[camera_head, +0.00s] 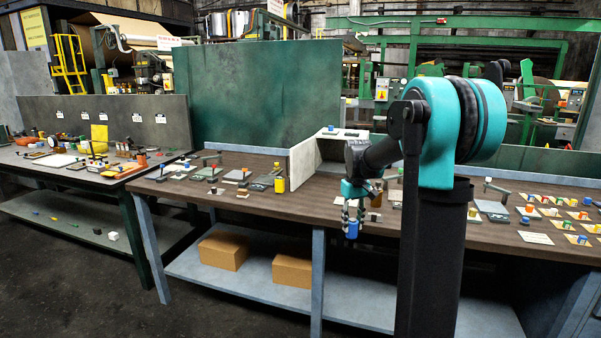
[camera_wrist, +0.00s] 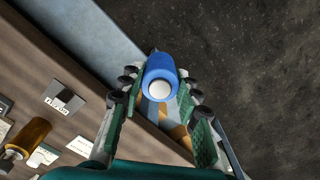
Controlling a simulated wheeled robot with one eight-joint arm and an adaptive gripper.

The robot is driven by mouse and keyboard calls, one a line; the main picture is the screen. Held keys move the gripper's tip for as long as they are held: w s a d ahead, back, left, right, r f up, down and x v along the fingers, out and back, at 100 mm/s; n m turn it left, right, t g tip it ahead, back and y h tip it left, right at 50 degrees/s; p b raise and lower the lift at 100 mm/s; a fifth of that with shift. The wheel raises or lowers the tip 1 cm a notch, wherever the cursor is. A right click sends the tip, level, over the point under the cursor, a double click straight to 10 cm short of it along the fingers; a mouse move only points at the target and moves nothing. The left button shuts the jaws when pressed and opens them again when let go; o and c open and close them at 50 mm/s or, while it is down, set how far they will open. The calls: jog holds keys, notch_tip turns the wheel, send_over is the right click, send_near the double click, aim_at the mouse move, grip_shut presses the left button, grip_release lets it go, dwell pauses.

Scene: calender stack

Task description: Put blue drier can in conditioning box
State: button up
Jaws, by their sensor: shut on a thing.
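The blue can (camera_head: 352,230) hangs at the fingertips of my gripper (camera_head: 353,217), in front of the wooden bench's front edge and above the lower shelf. In the wrist view the blue can (camera_wrist: 157,72) shows its pale round end between the two fingers of my gripper (camera_wrist: 158,84), which is shut on it. A pale box (camera_head: 305,168), which looks like the conditioning box, stands on the bench behind and left of my gripper. A small blue piece sits on its top. My arm hides its right part, and its inside is only partly seen.
The bench (camera_head: 235,203) carries a yellow bottle (camera_head: 280,180), small fixtures on the left and several coloured pieces on cards at right. In the wrist view a brown cylinder (camera_wrist: 30,136) lies at lower left. Two cardboard boxes (camera_head: 224,250) rest on the shelf. Open floor lies in front.

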notch_tip(320, 180, down, 22)
jog(key=s+d+m, duration=0.1)
jog(key=s+m, duration=0.1)
jog(key=m, duration=0.1)
jog(key=shift+s+d+f+m, duration=0.25)
jog(key=shift+s+d+m, duration=0.05)
jog(key=shift+m, duration=0.1)
